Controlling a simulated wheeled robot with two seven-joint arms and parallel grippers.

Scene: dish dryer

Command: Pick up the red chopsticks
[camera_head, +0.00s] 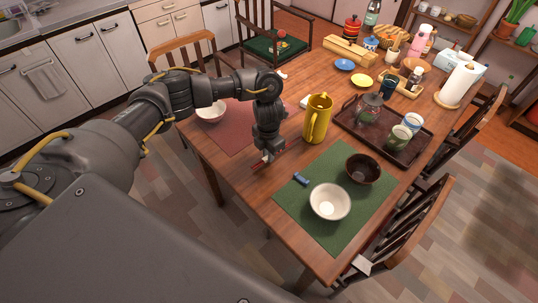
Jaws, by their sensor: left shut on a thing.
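My left arm comes in from the left and bends down over the near edge of the wooden table. My left gripper (268,156) is just above the table, between the red mat and the green mat. It is shut on the red chopsticks (259,164), a small reddish strip that sticks out at the fingertips. Most of the chopsticks are hidden or too small to make out, and I cannot tell whether they touch the table. My right gripper is not in view.
A yellow pitcher (317,119) stands right of my left gripper. The green mat (310,172) holds a white bowl (330,202), a dark bowl (363,169) and a small blue item (300,179). A white bowl (211,113) sits on the red mat (237,128). A dark tray (349,118) holds cups.

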